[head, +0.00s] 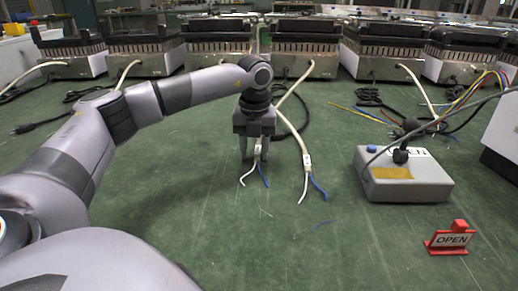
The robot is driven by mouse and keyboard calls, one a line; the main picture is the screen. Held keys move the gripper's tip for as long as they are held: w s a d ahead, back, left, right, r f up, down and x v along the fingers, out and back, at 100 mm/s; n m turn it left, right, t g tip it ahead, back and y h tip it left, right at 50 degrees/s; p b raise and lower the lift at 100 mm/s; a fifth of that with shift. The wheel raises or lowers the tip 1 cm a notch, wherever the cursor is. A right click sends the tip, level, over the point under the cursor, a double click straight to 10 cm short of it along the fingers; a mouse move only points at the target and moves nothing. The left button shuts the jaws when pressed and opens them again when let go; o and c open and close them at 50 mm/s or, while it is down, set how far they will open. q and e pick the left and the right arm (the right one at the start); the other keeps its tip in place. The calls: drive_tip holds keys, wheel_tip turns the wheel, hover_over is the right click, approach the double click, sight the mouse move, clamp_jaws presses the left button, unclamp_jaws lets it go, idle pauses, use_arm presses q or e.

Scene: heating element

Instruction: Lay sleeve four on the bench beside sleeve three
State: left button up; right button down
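My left gripper (254,154) points down at the bench (230,230), with its two fingers apart. A white cable end (257,149), with one white and one blue wire, shows between the fingers, nearer the right one; no grip on it is visible. A second white cable end (307,161), also splitting into a white and a blue wire, lies on the bench just to the right, apart from the gripper. I cannot tell which of these ends is sleeve three or four. My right gripper is not in view.
A row of metal heating units (304,55) with cables lines the back. A grey control box (403,174) stands at right, with a red OPEN sign (450,239) in front of it. Black cables lie at left and right.

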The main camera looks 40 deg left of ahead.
sight(257, 155)
use_arm(q)
wheel_tip(257, 155, up, 12)
drive_tip(key=p, duration=0.4)
drive_tip(key=shift+d, duration=0.45)
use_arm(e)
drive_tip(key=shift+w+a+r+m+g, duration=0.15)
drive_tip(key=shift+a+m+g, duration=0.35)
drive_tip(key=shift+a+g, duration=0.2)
use_arm(q)
drive_tip(key=shift+s, duration=0.1)
